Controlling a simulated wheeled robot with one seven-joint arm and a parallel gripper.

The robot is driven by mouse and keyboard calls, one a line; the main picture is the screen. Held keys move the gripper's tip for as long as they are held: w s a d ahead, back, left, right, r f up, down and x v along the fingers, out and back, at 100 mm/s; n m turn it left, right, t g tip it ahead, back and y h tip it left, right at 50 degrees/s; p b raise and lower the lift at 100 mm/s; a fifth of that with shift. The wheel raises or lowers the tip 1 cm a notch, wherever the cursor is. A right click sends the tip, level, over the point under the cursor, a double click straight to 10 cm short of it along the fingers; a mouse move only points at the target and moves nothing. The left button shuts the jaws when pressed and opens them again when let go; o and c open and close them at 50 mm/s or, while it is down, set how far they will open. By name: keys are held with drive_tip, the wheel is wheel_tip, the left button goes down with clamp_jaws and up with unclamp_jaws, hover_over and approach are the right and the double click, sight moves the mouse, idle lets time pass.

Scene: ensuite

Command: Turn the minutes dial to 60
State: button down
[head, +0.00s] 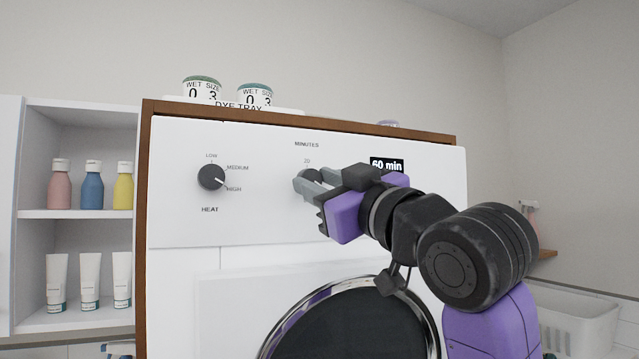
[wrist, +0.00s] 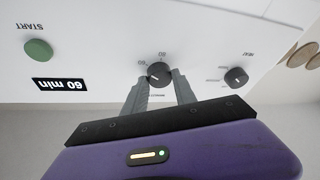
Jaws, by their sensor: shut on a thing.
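The minutes dial (head: 312,176) is a round black knob on the white front panel, under the word MINUTES. In the head view my gripper (head: 304,184) partly covers it and hides most of its scale; only the 20 mark shows clearly. In the wrist view, which is upside down, the dial (wrist: 159,74) sits between my two grey fingertips (wrist: 158,84), which are shut on it. A pale pointer line shows on the knob. The black display (head: 387,165) reads 60 min; it also shows in the wrist view (wrist: 60,84).
The heat dial (head: 211,177) is left of the minutes dial, its pointer toward HIGH. Two lidded jars (head: 202,90) stand on the dye tray on top. A shelf (head: 75,214) with bottles and tubes is at left.

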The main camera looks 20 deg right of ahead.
drive_tip(key=c, duration=1)
unclamp_jaws()
drive_tip(key=shift+f, duration=0.1)
drive_tip(key=b+v, duration=0.1)
drive_tip(key=v, duration=0.6)
drive_tip(key=shift+s+f+b, duration=0.1)
drive_tip(key=shift+s+b, duration=0.25)
drive_tip(key=shift+b, duration=0.05)
